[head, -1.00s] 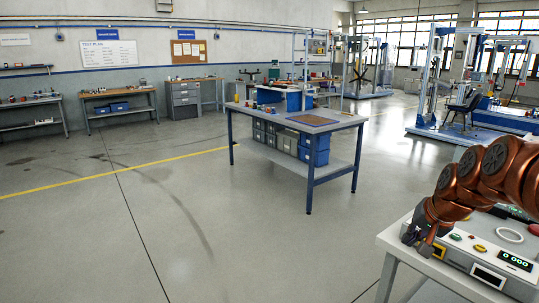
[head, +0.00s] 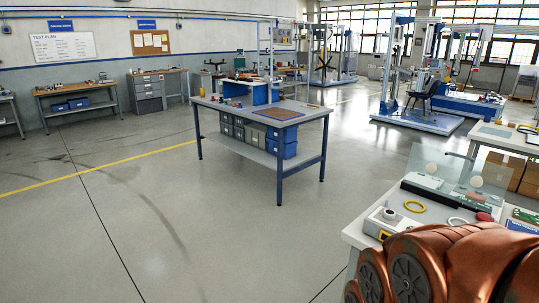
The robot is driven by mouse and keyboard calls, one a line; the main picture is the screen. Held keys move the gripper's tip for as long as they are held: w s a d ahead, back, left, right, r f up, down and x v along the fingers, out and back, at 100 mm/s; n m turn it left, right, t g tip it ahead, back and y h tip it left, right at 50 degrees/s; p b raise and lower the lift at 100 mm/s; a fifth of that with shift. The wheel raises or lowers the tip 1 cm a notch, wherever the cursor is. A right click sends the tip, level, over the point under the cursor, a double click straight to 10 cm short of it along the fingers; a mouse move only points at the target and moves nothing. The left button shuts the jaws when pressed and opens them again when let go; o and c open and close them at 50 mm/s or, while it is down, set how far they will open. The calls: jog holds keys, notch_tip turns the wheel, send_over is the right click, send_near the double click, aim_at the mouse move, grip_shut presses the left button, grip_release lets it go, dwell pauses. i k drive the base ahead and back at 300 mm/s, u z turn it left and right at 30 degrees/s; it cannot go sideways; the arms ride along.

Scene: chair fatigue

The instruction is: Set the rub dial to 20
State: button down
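A light grey control box (head: 374,223) stands at the left front corner of the bench at lower right. A small yellow patch (head: 385,236) shows on the box's front. My copper-coloured arm fills the lower right corner and hides the rest of the box. My gripper is not in view, so its state and its distance from the knob are hidden.
The bench (head: 361,206) also holds a yellow ring (head: 414,206), a white ring (head: 458,222), a red object (head: 484,217), a green board (head: 525,216) and a clear upright panel (head: 440,163). A blue-framed table (head: 300,113) stands mid-floor. The floor at left is clear.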

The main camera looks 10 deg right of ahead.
aim_at(389, 214)
jog(key=z, duration=1.2)
